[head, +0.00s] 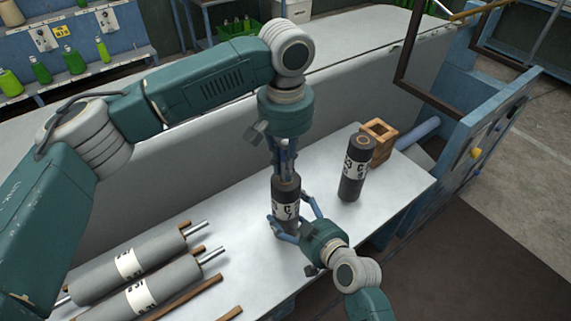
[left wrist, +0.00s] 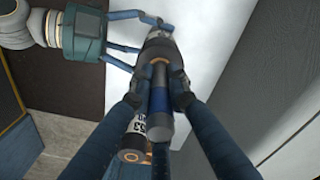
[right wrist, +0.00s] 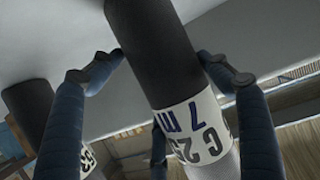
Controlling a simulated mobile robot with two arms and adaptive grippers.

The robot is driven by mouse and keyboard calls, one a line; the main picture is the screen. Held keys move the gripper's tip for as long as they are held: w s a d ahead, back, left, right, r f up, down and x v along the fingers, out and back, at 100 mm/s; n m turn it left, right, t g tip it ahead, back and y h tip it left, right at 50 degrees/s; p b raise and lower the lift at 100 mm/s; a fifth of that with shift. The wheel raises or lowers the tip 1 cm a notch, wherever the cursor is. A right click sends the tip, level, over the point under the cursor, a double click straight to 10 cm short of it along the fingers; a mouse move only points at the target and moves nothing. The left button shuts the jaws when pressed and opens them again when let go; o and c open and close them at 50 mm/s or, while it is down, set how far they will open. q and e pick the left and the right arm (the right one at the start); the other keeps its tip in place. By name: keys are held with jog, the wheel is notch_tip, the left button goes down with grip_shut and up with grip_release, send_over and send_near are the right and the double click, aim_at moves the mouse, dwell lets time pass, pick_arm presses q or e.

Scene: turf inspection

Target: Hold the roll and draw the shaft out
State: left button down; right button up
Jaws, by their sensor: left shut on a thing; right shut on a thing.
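A dark grey roll with a white label (head: 286,203) stands upright on the light table in the head view. My right gripper (head: 293,220) is shut around its lower part; the right wrist view shows the roll (right wrist: 170,75) between the two fingers (right wrist: 168,70). My left gripper (head: 286,176) comes down from above over the roll's top. In the left wrist view its fingers (left wrist: 157,92) are shut on the shaft (left wrist: 160,118), a grey rod with a blue band, in line with the roll's core. How deep the shaft sits in the roll is hidden.
Another labelled roll (head: 352,175) stands upright just right, with an open wooden box (head: 380,130) behind it. Two rolls with metal shafts (head: 135,263) lie at the table's left, among wooden strips. A blue metal frame (head: 480,130) stands at the right. Bare table (head: 225,215) lies left of the held roll.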

pick_arm(q)
notch_tip(320, 180, up, 25)
jog(key=shift+r, duration=0.2)
pick_arm(e)
jog(key=shift+f, duration=0.15)
dwell(2.9)
jog(key=o, duration=1.7)
pick_arm(q)
jog(key=shift+d, duration=0.1)
pick_arm(e)
jog(key=shift+o, duration=0.7)
